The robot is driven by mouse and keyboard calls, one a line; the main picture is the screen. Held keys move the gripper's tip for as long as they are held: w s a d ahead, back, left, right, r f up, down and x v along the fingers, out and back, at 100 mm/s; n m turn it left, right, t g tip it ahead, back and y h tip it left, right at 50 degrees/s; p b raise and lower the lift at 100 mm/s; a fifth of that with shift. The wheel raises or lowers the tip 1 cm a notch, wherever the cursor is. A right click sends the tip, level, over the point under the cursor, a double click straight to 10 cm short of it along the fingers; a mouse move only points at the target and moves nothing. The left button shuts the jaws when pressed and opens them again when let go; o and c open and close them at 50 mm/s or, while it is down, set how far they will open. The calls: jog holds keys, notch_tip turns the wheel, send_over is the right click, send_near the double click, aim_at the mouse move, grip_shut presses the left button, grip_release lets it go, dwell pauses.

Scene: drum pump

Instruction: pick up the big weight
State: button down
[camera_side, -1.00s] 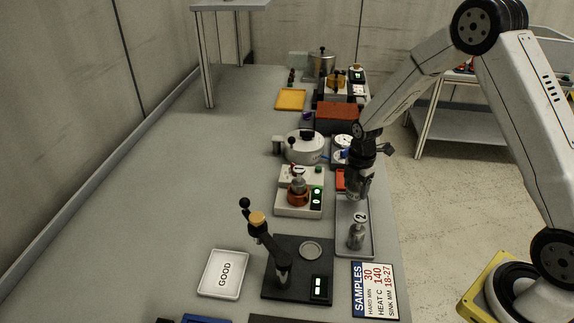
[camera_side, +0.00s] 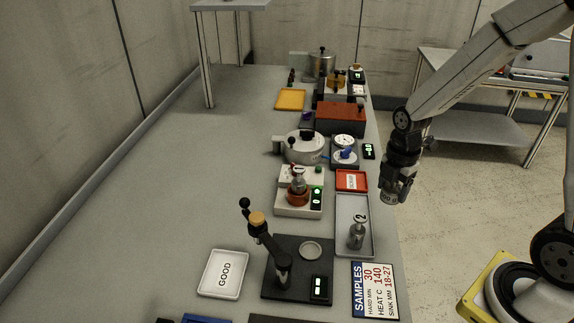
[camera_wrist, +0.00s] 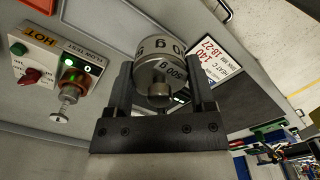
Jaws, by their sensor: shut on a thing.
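The big weight (camera_wrist: 157,48) is a silvery cylinder with a narrower neck, marked with black digits and a "g". It sits between the two dark fingers of my gripper (camera_wrist: 161,85) in the wrist view. My gripper (camera_side: 393,196) is shut on it. In the side view my gripper is off the bench's right edge, above the floor, with the weight hard to make out. A smaller silvery weight (camera_side: 356,236) stands upright in the long grey tray (camera_side: 352,206), close to a "2" mark.
A red tray (camera_side: 351,180) lies behind the grey tray. A tester with a reddish pot (camera_side: 298,196) stands left of it, and a black lever press (camera_side: 284,267) is nearer. The samples card (camera_side: 374,290) lies at the front. The bench's left side is mostly clear.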

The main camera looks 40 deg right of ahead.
jog(key=shift+s+a+r, duration=0.1)
jog(key=shift+s+r, duration=0.2)
jog(key=shift+s, duration=0.35)
jog(key=shift+s+a+r, duration=0.1)
jog(key=shift+s+r, duration=0.2)
jog(key=shift+s, duration=0.35)
jog(key=shift+r, duration=0.15)
jog(key=shift+r, duration=1.35)
jog(key=w+a, duration=0.3)
jog(key=w, duration=0.4)
jog(key=w+a+r, duration=0.1)
jog(key=w+a, duration=0.2)
jog(key=w, duration=0.5)
jog(key=w+a+r, duration=0.1)
jog(key=w+a, duration=0.3)
jog(key=w, duration=0.3)
jog(key=shift+w+a, duration=0.1)
jog(key=shift+w, duration=0.25)
